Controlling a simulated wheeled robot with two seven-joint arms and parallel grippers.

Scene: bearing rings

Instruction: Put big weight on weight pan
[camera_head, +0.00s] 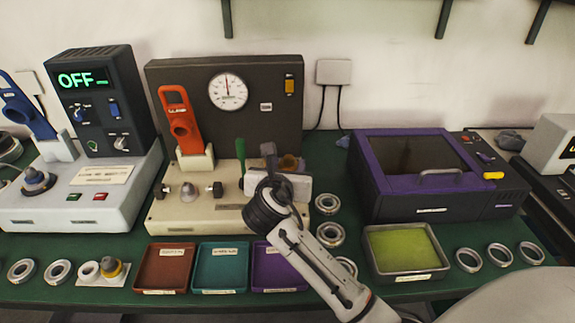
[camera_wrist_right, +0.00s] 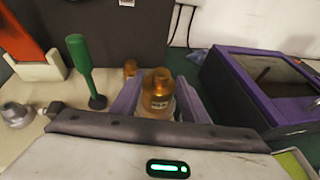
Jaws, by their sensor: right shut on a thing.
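My right gripper (camera_head: 284,160) is over the right end of the cream base of the gauge machine (camera_head: 175,215). In the right wrist view its two fingers (camera_wrist_right: 157,102) are shut on a large brass weight (camera_wrist_right: 157,84), which stands upright between them. The weight also shows in the head view (camera_head: 291,163), partly hidden by my gripper. A smaller brass piece (camera_wrist_right: 130,67) stands behind it. I cannot make out the weight pan for sure; the area under the held weight is hidden. My left gripper is not in view.
A green-handled lever (camera_wrist_right: 80,62) stands left of the right gripper. A purple-framed machine (camera_head: 415,175) stands close on the right. Red, teal and purple trays (camera_head: 220,268) lie in front, with several metal rings (camera_head: 330,235) around. A yellow-green tray (camera_head: 407,275) sits front right.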

